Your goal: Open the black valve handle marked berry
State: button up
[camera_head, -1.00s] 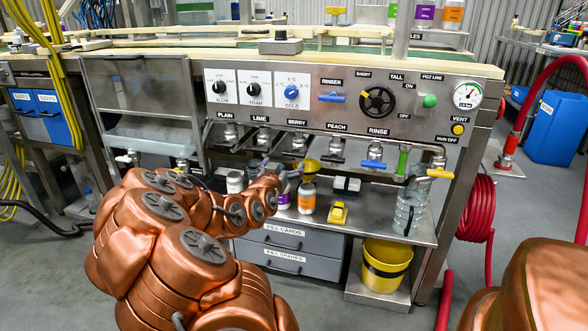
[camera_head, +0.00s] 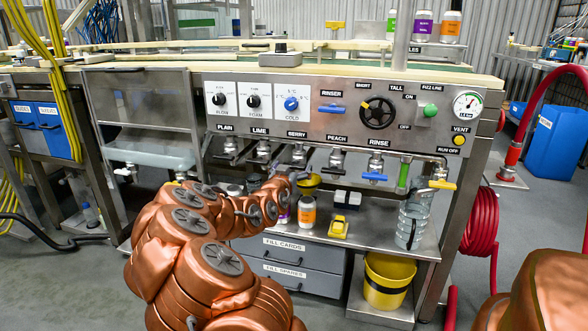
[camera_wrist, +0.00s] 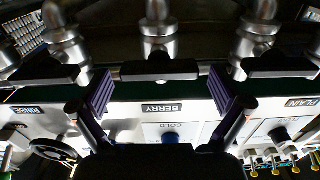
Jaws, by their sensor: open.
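The berry valve shows in the head view (camera_head: 298,153) under the BERRY label (camera_head: 297,134), a steel body on the pipe row. In the wrist view, which is upside down, its black handle (camera_wrist: 160,69) is a flat bar lying crosswise, with the BERRY label (camera_wrist: 162,107) beside it. My gripper (camera_wrist: 162,92) is open. Its purple-padded fingers stand to the left and right of the handle's ends, and the bar looks just beyond the fingertips. I cannot tell whether they touch it. In the head view my gripper (camera_head: 292,178) is small and partly hidden by my arm, just below the berry valve.
Neighbouring black handles lie on both sides in the wrist view, left (camera_wrist: 42,74) and right (camera_wrist: 280,66). Blue-handled rinse valve (camera_head: 373,176) is to the right. Bottles (camera_head: 307,212) and a yellow object (camera_head: 339,227) stand on the shelf below. A yellow bucket (camera_head: 388,280) is lower right.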

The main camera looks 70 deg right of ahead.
jog(key=shift+d, duration=0.65)
jog(key=c, duration=1.1)
